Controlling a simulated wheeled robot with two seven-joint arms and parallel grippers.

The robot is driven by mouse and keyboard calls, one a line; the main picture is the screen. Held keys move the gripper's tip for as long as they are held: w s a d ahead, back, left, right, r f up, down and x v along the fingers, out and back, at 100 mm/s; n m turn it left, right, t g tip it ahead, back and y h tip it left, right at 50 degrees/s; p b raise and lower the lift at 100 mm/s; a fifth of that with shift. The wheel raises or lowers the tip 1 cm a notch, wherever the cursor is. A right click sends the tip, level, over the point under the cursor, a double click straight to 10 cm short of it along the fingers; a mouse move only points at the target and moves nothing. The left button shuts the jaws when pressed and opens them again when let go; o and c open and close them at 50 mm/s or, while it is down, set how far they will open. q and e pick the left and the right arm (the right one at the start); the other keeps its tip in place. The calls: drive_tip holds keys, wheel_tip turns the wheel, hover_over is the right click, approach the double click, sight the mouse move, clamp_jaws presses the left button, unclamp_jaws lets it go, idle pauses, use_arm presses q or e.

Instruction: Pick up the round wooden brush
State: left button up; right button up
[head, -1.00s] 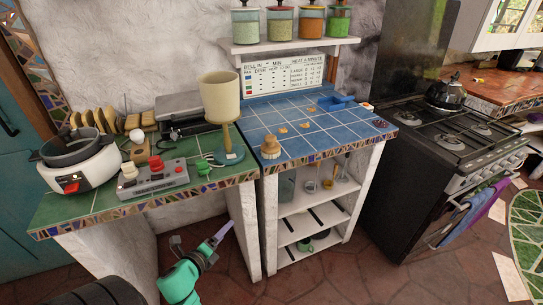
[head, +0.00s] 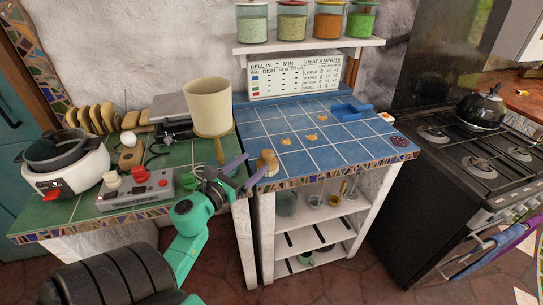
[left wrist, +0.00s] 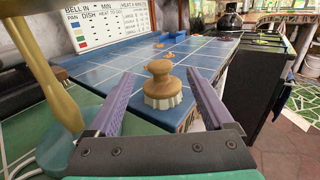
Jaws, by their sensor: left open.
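The round wooden brush (head: 267,161) stands bristles down, knob up, near the front left corner of the blue tiled counter (head: 300,162). In the left wrist view the brush (left wrist: 161,86) shows ahead of and between the two purple fingers, with its pale bristles on the tiles. My left gripper (head: 243,173) is open and empty, just left of the brush at the counter's front edge. My right gripper is not in view.
A cream lamp (head: 208,108) stands close left of the brush. A grey control box (head: 137,190) and a white cooker (head: 68,178) sit on the green counter. Several small orange pieces and a blue block (head: 351,112) lie farther back on the blue tiles.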

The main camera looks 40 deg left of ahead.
sight(267, 161)
use_arm(q)
drive_tip(key=w, duration=0.2)
drive_tip(key=w+p, duration=0.1)
drive_tip(key=w, duration=0.1)
drive_tip(key=shift+a+r, duration=0.1)
drive_tip(key=shift+r, duration=0.2)
drive_tip(key=w+p, duration=0.2)
drive_tip(key=w, duration=0.3)
drive_tip(key=shift+w+f, duration=0.15)
drive_tip(key=shift+w, duration=0.2)
drive_tip(key=shift+w+f, duration=0.1)
drive_tip(key=shift+w, duration=0.2)
drive_tip(key=shift+w+f, duration=0.1)
drive_tip(key=shift+f, duration=0.05)
clamp_jaws()
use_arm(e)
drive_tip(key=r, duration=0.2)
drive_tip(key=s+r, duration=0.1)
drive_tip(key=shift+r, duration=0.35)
